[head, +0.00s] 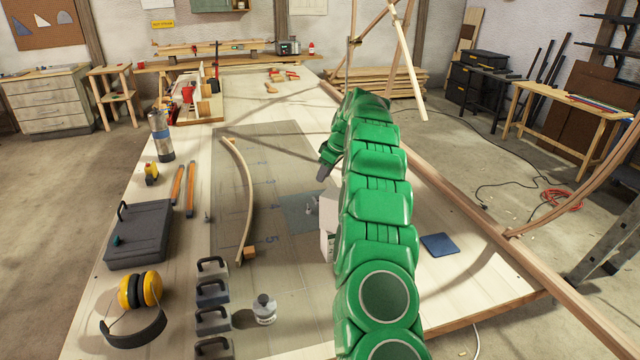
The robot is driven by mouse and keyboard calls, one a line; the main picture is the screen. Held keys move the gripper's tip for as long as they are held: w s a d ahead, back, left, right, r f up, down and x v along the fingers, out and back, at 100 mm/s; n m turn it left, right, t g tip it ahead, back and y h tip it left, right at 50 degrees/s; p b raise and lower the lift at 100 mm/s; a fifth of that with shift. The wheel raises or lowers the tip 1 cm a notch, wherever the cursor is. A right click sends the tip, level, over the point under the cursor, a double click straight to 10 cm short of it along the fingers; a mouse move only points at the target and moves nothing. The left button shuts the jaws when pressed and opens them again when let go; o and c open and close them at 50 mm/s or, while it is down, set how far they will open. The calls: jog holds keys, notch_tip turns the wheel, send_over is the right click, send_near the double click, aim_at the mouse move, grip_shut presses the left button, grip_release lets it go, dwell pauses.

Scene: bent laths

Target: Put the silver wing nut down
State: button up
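My green arm reaches forward over the workbench, and its far end bends down to the left. My gripper (323,173) is the small dark grey tip there, seen from behind above the bench. Its fingers are too small and too much covered by the arm to tell whether they are open or hold anything. I cannot pick out the silver wing nut for certain. Small silver-grey pieces (311,206) lie on a blue-grey mat (296,222) just left of my arm, below the gripper in the picture. The arm hides part of the mat's right side.
A bent lath (247,190) with wooden blocks lies left of the mat. A white box (327,232) is partly hidden by my arm. Black-handled blocks (212,292), a jar (264,309), earmuffs (140,290) and a dark case (140,236) stand nearer. Right of the arm is mostly clear, with a blue pad (439,244).

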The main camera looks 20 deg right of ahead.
jog(key=s+a+r+m+g, duration=0.1)
jog(key=s+a+r, duration=0.35)
jog(key=s, duration=0.45)
jog(key=s+a+r+m+g, duration=0.1)
jog(key=s+a+r, duration=0.35)
jog(key=s, duration=0.45)
jog(key=s+a+r+m+g, duration=0.1)
jog(key=s+a+r, duration=0.4)
jog(key=s, duration=0.4)
jog(key=s+f+m+g+h, duration=0.1)
jog(key=s+f+m, duration=0.2)
jog(key=s, duration=1.7)
jog(key=s+f+m+g+h, duration=0.1)
jog(key=s+f+m+h, duration=0.1)
jog(key=s, duration=1.8)
notch_tip(320, 180, down, 2)
jog(key=shift+m, duration=0.5)
